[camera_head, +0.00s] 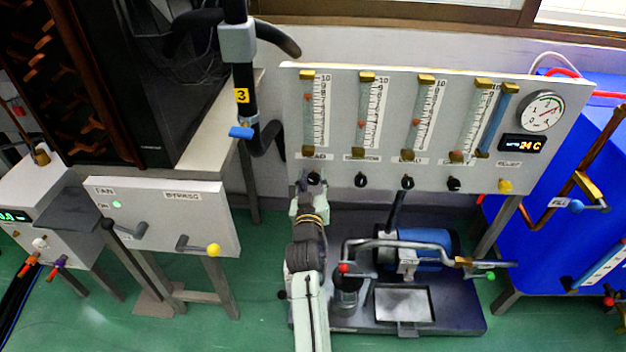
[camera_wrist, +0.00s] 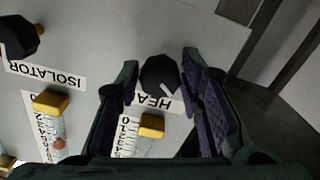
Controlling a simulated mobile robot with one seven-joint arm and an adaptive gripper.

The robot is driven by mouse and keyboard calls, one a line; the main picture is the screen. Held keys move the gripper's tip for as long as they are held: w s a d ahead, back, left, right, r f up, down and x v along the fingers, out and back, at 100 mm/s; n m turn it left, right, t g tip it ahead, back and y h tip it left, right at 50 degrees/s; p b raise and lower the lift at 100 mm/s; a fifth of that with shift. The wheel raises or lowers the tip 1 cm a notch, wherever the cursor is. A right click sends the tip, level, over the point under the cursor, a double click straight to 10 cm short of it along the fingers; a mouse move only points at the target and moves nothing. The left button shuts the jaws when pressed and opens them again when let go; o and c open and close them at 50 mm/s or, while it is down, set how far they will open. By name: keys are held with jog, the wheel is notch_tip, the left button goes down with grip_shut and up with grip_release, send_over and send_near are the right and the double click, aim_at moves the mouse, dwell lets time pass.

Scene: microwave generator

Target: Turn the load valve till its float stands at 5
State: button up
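The panel (camera_head: 540,165) carries a row of tubes with black knobs below. The label under the third tube appears to read LOAD; its knob, the load valve (camera_head: 407,182), is black. Its red float (camera_head: 417,122) stands somewhat below mid-scale; the exact figure is too small to read. My gripper (camera_head: 312,190) is at the leftmost knob (camera_wrist: 158,75), under a label starting HEA, not at the load valve. In the wrist view, my gripper (camera_wrist: 160,90) is open, with one finger on each side of that knob and narrow gaps showing. The load valve is outside the wrist view.
The isolator knob (camera_head: 361,180) lies between my gripper and the load valve. A fourth black knob (camera_head: 453,184) and a yellow knob (camera_head: 505,186) are farther right. A dark lever (camera_head: 397,210) and a pump with bent pipe (camera_head: 425,245) stand below the panel.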

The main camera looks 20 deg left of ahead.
jog(key=shift+o, duration=1.2)
jog(key=v, duration=0.7)
jog(key=shift+s, duration=0.3)
jog(key=shift+d, duration=0.1)
